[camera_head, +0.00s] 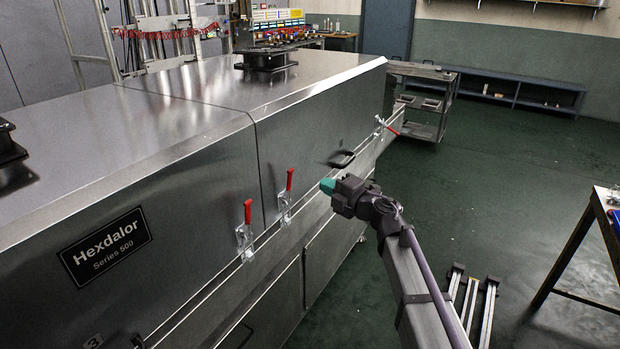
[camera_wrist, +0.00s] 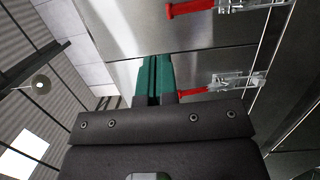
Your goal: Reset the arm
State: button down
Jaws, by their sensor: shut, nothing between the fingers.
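My gripper (camera_head: 328,186) is at the end of my arm, in front of the side of the steel dryer (camera_head: 190,240) in the head view. Its teal fingers are together and empty. In the wrist view my gripper (camera_wrist: 153,78) points along the dryer's metal side (camera_wrist: 125,25). Two toggle latches with red handles show in the wrist view, the upper red handle (camera_wrist: 190,8) and the lower red handle (camera_wrist: 200,92). The lower one appears close to my fingers; I cannot tell whether they touch.
The head view shows a left red-handled latch (camera_head: 247,212), a middle one (camera_head: 289,182) and a far one (camera_head: 386,124) along the dryer. A grey cart (camera_head: 432,100) stands beyond. A workbench (camera_head: 600,215) is at the right. The green floor (camera_head: 490,190) between is mostly clear.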

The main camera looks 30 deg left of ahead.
jog(key=d, duration=0.2)
jog(key=shift+s+d+r, duration=0.1)
jog(key=shift+s+d, duration=0.1)
jog(key=shift+d, duration=0.15)
